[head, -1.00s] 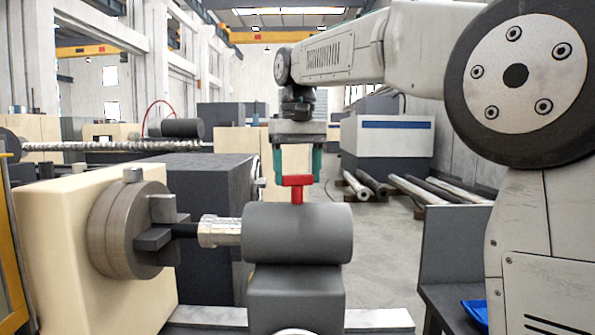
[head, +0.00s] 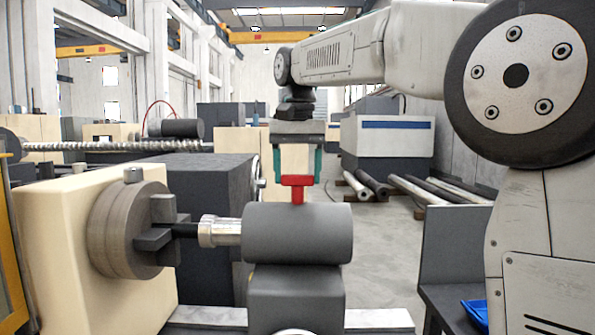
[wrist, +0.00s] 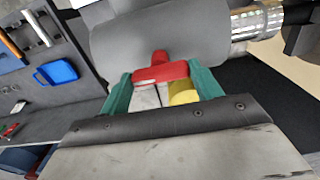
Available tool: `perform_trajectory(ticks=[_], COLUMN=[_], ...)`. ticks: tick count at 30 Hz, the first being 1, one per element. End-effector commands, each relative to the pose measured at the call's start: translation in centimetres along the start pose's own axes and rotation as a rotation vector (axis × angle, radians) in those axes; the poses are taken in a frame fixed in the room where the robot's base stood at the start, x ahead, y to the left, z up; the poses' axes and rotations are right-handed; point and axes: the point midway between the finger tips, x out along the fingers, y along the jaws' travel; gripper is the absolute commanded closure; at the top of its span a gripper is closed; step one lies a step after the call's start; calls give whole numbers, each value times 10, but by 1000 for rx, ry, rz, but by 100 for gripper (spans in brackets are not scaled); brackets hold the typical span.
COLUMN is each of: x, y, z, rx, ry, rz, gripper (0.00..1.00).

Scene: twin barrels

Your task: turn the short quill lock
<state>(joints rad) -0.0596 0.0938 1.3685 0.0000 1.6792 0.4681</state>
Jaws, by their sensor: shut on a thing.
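The quill lock is a short red T-shaped handle (head: 297,188) standing on top of the grey tailstock barrel (head: 300,235) in the head view. My gripper (head: 297,178) points down from above with its green fingers shut on the red crossbar, one finger at each end. In the wrist view the red handle (wrist: 160,72) lies between the green fingertips of my gripper (wrist: 163,85), and its stem meets the grey barrel (wrist: 150,35). The crossbar runs roughly left to right in the head view.
A metal quill (head: 220,231) sticks out left of the barrel toward the chuck (head: 130,230). A dark bench with a blue tray (head: 475,311) stands at the right. Bars (head: 390,190) lie on the floor behind. The air around my gripper is mostly clear.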

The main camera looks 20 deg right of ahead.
Motion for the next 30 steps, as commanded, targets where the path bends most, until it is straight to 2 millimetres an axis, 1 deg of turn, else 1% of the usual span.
perform_trajectory(ticks=[5, 6, 7, 8, 16, 19, 27, 30], x=[-2, -2, -2, -2, -2, -9, -53, -67], y=[0, 0, 0, 0, 0, 0, 0, 0], z=[-1, -1, -1, -1, 0, -1, -1, -2], rx=[1, 1, 1, 1, 0, 0, 1, 1], ry=[7, 7, 6, 6, 2, 4, 4, 5], rz=[-2, -2, -2, -2, -1, -2, -2, -2], gripper=[59, 25, 17, 15, 15, 15, 15, 15])
